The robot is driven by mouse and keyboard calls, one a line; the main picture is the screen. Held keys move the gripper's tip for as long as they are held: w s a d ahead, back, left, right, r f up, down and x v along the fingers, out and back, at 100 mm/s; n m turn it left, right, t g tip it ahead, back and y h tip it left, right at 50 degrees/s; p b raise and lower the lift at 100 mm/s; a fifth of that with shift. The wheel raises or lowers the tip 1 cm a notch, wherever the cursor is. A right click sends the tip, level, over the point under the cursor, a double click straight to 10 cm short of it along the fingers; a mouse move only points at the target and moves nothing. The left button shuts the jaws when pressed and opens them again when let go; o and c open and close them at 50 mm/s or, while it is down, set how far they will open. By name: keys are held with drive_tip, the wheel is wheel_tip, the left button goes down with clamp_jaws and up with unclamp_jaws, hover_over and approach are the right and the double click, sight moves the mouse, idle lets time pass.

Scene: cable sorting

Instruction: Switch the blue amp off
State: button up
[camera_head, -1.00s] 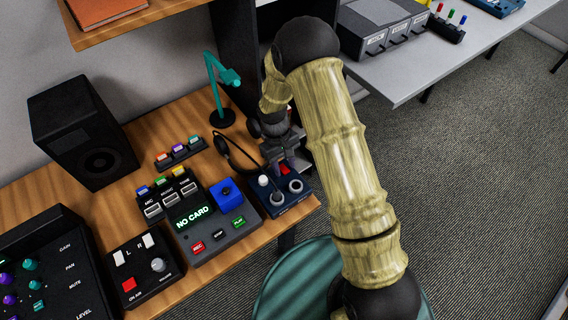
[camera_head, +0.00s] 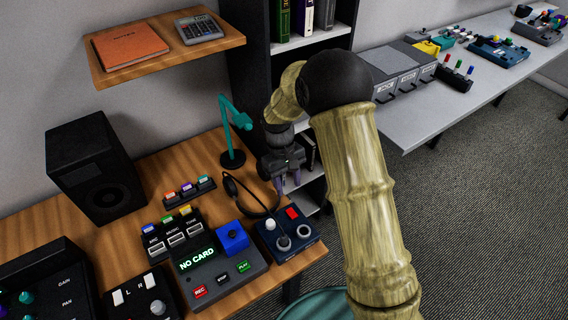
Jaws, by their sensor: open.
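The blue amp (camera_head: 303,243), a small dark blue box, sits at the right front corner of the wooden desk. A white knob (camera_head: 270,224), a red switch (camera_head: 292,212) and two round grey sockets show on its top. I cannot tell which way the switch is set. My gripper (camera_head: 287,186) hangs above and behind the amp, apart from it. Its jaws are open with nothing seen between them.
A recorder reading NO CARD (camera_head: 222,285) stands just left of the amp. A dark shelf unit (camera_head: 255,75) rises behind. Free floor lies right of the desk.

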drive_tip(key=v, duration=0.6)
drive_tip(key=shift+r, duration=0.35)
drive_tip(key=shift+w+a, duration=0.1)
drive_tip(key=s+d+r+m+t+p, duration=0.2)
drive_tip(key=s+d+r+m, duration=0.1)
drive_tip(key=s+d, duration=0.5)
drive_tip(key=s+d+r+m+t+y+p, duration=0.1)
drive_tip(key=s+d+r+m+t+p, duration=0.1)
drive_tip(key=s+d+r, duration=0.3)
drive_tip(key=s+d+m+t, duration=0.1)
drive_tip(key=s+d, duration=0.2)
drive_tip(key=shift+s+r+m+y, duration=0.25)
drive_tip(key=shift+r+m+y, duration=0.05)
drive_tip(key=shift+m, duration=0.1)
drive_tip(key=shift+d, duration=0.1)
